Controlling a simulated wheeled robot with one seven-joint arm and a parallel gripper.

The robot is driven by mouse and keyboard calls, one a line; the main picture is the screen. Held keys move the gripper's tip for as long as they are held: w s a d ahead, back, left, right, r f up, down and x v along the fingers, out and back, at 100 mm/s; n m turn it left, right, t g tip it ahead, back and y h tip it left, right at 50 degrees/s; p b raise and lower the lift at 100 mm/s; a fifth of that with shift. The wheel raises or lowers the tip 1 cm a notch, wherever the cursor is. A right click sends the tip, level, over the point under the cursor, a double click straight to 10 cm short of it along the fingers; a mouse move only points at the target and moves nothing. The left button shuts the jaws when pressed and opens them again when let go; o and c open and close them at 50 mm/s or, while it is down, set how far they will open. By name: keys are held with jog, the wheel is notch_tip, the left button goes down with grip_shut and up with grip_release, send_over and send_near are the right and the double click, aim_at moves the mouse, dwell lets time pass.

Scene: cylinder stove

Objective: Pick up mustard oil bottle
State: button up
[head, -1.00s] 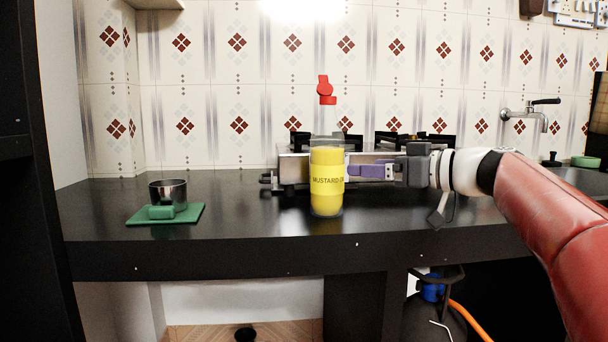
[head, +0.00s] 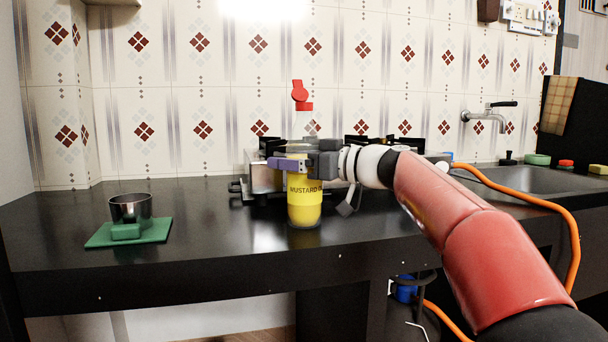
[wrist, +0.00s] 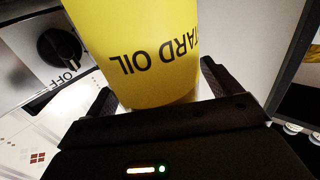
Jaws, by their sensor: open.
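The mustard oil bottle (head: 304,206) stands upright near the front edge of the black counter. It has a yellow label and a red cap (head: 301,97). My gripper (head: 284,163) is level with the upper part of the label, and its fingers cover part of the bottle in the head view. In the wrist view the yellow label (wrist: 140,55) fills the upper middle, between the dark fingers of my open gripper (wrist: 155,100). I cannot tell whether either finger touches the bottle.
The stove (head: 264,172) stands just behind the bottle. A steel cup (head: 131,207) sits on a green mat (head: 101,235) at the left. An orange hose (head: 573,235) and a sink (head: 520,179) are at the right. The counter (head: 215,230) between mat and bottle is clear.

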jog(key=shift+r, duration=0.1)
jog(key=c, duration=1.5)
notch_tip(320, 180, up, 20)
jog(key=p, duration=1)
